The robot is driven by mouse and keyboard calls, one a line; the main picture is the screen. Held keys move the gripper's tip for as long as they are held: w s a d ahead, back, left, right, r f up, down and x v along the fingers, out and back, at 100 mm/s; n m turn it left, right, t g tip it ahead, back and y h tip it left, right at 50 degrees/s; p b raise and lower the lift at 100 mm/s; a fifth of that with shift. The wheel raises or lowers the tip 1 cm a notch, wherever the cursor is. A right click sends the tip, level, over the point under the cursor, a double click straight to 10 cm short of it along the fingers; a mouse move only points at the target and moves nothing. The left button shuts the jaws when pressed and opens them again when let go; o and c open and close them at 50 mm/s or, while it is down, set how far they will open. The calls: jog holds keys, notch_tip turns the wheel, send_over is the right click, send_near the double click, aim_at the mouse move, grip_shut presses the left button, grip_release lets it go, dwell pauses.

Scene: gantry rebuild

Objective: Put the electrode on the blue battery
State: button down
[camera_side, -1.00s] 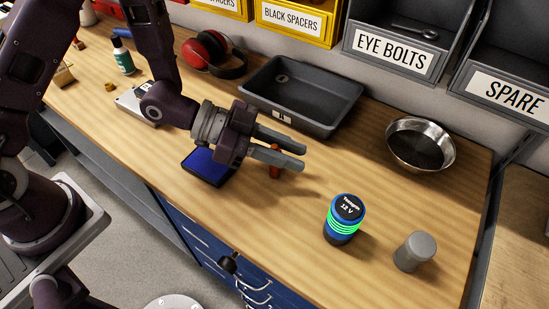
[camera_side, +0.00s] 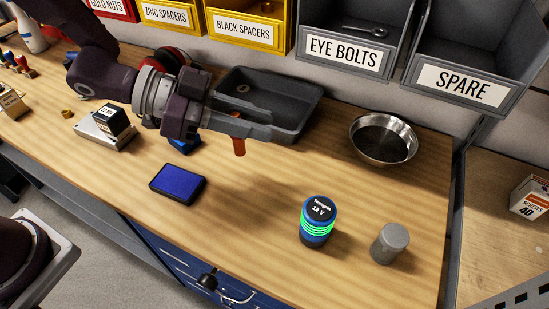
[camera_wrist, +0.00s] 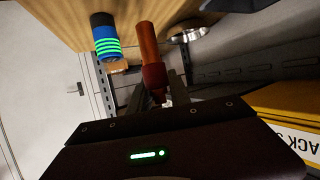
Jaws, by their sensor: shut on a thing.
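My gripper (camera_side: 262,128) is shut on the electrode (camera_side: 239,147), a slim orange-brown rod. The rod hangs below the fingers, raised above the wooden bench. In the wrist view the electrode (camera_wrist: 150,50) sticks out from between the finger ends, with a darker collar near them. The blue battery (camera_side: 318,222) stands upright on the bench, with glowing green rings and a black top marked 12 V. It is apart from the electrode, nearer the front edge and to the right. The battery also shows in the wrist view (camera_wrist: 105,38), left of the electrode.
A grey cylinder (camera_side: 390,244) stands right of the battery. A metal bowl (camera_side: 384,148) and a dark tray (camera_side: 305,112) are behind. A blue pad (camera_side: 178,183) lies left. Labelled bins (camera_side: 345,50) line the back.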

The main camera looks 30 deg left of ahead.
jog(key=s+d+r, duration=0.2)
jog(key=d+r, duration=0.3)
jog(key=d, duration=0.3)
jog(key=s+d+r, duration=0.2)
jog(key=d+r, duration=0.3)
jog(key=d, duration=0.3)
notch_tip(320, 180, down, 10)
jog(key=shift+m+h, duration=0.3)
jog(key=shift+f, duration=0.15)
jog(key=c, duration=1.2)
grip_release()
